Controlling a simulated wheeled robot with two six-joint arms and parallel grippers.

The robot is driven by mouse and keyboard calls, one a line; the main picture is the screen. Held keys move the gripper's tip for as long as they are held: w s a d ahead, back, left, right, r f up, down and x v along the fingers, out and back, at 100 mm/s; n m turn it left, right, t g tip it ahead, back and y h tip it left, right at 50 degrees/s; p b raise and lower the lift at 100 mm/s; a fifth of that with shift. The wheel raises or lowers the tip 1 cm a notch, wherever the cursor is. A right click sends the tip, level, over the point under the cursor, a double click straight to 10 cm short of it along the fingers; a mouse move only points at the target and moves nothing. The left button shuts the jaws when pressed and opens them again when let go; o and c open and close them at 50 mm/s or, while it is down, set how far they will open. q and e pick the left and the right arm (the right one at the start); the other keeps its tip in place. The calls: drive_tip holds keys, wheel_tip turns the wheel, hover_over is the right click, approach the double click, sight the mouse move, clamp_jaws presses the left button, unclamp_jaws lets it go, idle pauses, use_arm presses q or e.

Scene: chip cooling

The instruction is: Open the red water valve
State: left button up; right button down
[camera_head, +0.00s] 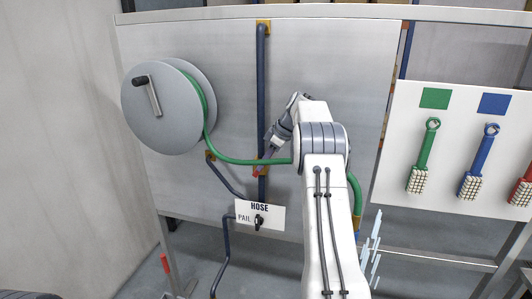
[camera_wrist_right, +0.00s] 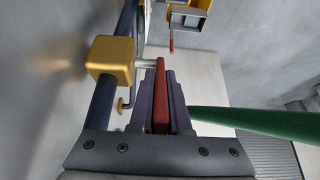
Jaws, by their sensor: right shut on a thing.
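The red water valve's red lever (camera_wrist_right: 160,95) sits between the purple-grey fingers of my right gripper (camera_wrist_right: 166,85) in the right wrist view. The lever joins a gold valve body (camera_wrist_right: 110,57) on a dark blue pipe. In the head view my right gripper (camera_head: 261,166) reaches the vertical pipe, and a small red bit of the lever (camera_head: 256,172) shows at its fingertips. The gripper is shut on the lever. The gripper partly hides the valve body there. My left gripper is not in view.
A green hose (camera_head: 245,161) runs from a grey reel (camera_head: 160,108) behind my right arm. A HOSE/PAIL selector plate (camera_head: 270,225) is below the valve. Pale blue streaks (camera_head: 372,250) show right of my arm. Green (camera_head: 424,155) and blue (camera_head: 479,160) brushes hang on a white board.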

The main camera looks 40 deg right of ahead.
drive_tip(key=shift+w+a+r+g+h+p, duration=0.35)
drive_tip(key=shift+g+h+p, duration=0.25)
drive_tip(key=shift+p, duration=0.6)
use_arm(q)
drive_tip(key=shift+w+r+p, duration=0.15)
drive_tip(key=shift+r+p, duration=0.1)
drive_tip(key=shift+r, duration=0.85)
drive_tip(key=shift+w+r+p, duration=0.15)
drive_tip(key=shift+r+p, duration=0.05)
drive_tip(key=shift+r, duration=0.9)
use_arm(e)
drive_tip(key=shift+f, duration=0.1)
drive_tip(key=shift+w, duration=0.1)
drive_tip(key=c, duration=0.9)
unclamp_jaws()
drive_tip(key=shift+a, duration=0.1)
